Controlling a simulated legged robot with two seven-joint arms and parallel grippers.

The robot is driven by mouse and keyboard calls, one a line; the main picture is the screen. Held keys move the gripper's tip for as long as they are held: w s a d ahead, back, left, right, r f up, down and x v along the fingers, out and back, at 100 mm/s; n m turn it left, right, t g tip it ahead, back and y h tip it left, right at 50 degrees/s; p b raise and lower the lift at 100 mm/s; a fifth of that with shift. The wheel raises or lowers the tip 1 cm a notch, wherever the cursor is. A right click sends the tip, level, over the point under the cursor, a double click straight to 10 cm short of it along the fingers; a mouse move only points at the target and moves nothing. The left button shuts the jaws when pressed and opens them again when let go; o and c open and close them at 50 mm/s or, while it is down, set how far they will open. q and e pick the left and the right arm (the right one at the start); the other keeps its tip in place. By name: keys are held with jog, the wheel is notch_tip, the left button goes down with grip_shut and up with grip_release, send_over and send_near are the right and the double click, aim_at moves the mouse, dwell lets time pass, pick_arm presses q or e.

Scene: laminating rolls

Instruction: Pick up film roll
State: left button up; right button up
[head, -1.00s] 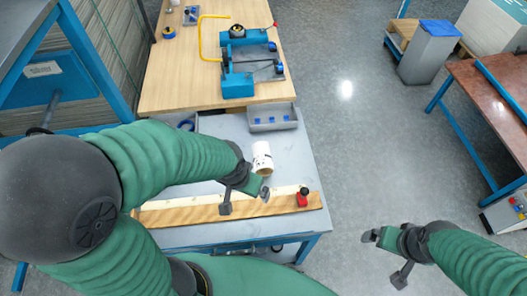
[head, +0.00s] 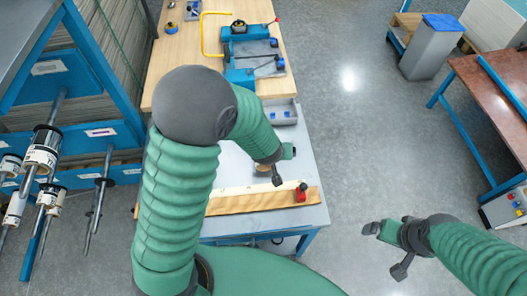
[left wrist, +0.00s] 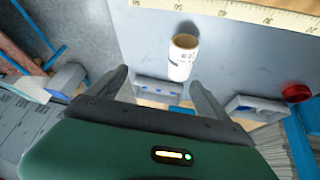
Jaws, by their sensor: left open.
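My left gripper (head: 284,166) is open and empty above the table. In the left wrist view its fingers (left wrist: 157,80) are spread, and the roll appears beyond the tips, closer to the right-hand finger. My right gripper (head: 386,251) is open and empty over the floor at the right.
A grey bin (head: 282,113) and a blue machine (head: 252,70) stand behind. A rack with rolls on rods (head: 42,150) is at left.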

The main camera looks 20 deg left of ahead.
pick_arm(q)
jog(key=w+a+f, duration=0.2)
jog(key=f, duration=0.2)
jog(key=w+a+f+n+y, duration=0.1)
jog(key=w+a+f, duration=0.1)
jog(key=f, duration=0.2)
jog(key=w+a+f+n+y+b, duration=0.1)
jog(key=a+f, duration=0.1)
jog(key=f, duration=0.2)
jog(key=shift+w+a+f+g, duration=0.1)
jog(key=shift+w+f+g, duration=0.2)
jog(key=shift+w, duration=0.1)
jog(key=shift+s+p+x, duration=0.2)
jog(key=shift+p+x, duration=0.15)
jog(key=shift+x, duration=2.35)
jog(key=c, duration=1.6)
